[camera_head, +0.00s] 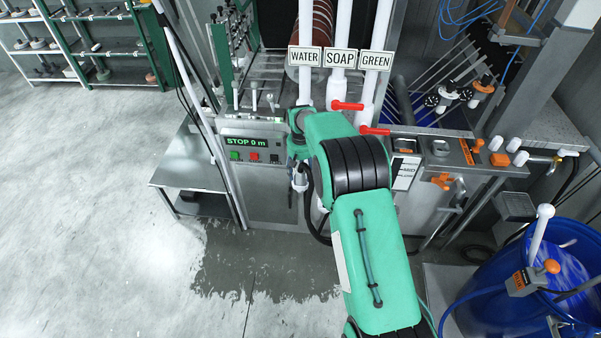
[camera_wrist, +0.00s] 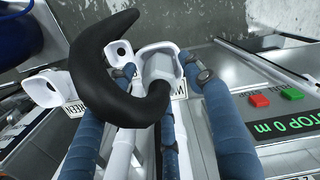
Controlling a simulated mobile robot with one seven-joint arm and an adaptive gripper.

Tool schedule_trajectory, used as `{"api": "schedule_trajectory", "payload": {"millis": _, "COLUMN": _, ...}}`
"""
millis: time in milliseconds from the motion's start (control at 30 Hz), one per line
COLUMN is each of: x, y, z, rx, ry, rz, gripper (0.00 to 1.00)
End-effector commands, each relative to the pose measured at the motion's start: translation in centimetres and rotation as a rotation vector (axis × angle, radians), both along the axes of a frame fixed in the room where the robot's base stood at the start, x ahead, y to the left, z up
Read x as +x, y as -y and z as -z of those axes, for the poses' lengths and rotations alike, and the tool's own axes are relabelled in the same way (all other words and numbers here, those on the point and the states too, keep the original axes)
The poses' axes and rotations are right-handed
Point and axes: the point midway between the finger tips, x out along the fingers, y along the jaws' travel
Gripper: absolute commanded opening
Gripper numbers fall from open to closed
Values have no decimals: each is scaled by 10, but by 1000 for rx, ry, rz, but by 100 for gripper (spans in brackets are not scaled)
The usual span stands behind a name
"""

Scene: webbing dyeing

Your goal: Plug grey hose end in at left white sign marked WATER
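In the wrist view the black hose (camera_wrist: 90,70) loops in front of the white sockets. Its grey end (camera_wrist: 160,68) sits at the mouth of the right-hand white socket (camera_wrist: 142,58), at least partly inside; how deep I cannot tell. My gripper (camera_wrist: 158,68) has its blue fingers on either side of this end, apart, with a gap showing. In the head view my gripper (camera_head: 299,178) is low in front of the machine. The white WATER sign (camera_head: 304,56) is leftmost of three, on a white pipe. My arm hides the sockets there.
SOAP (camera_head: 340,58) and GREEN (camera_head: 376,60) signs hang beside WATER. Red valve handles (camera_head: 347,106) stick out below. A STOP 0 m panel (camera_head: 246,142) is left of my gripper. A blue barrel (camera_head: 480,315) stands lower right. The left floor is open, with a wet patch.

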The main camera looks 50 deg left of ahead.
Motion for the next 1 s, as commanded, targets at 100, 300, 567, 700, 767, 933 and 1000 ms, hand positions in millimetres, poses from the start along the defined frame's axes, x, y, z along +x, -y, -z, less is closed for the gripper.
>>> {"api": "schedule_trajectory", "payload": {"millis": 100, "x": 0, "y": 0, "z": 0, "rx": 0, "ry": 0, "rz": 0, "gripper": 52}}
{"api": "schedule_trajectory", "payload": {"millis": 300, "x": 0, "y": 0, "z": -2, "rx": 0, "ry": 0, "rz": 0, "gripper": 52}}
{"api": "schedule_trajectory", "payload": {"millis": 567, "x": 0, "y": 0, "z": -22, "rx": 1, "ry": 0, "rz": 0, "gripper": 52}}
{"api": "schedule_trajectory", "payload": {"millis": 700, "x": 0, "y": -1, "z": -44, "rx": 2, "ry": 1, "rz": 0, "gripper": 52}}
{"api": "schedule_trajectory", "payload": {"millis": 767, "x": 0, "y": -1, "z": -53, "rx": 2, "ry": 1, "rz": 0, "gripper": 52}}
{"api": "schedule_trajectory", "payload": {"millis": 933, "x": 0, "y": -1, "z": -81, "rx": 1, "ry": 0, "rz": 0, "gripper": 52}}
{"api": "schedule_trajectory", "payload": {"millis": 1000, "x": 0, "y": 0, "z": -92, "rx": 0, "ry": 0, "rz": 0, "gripper": 52}}
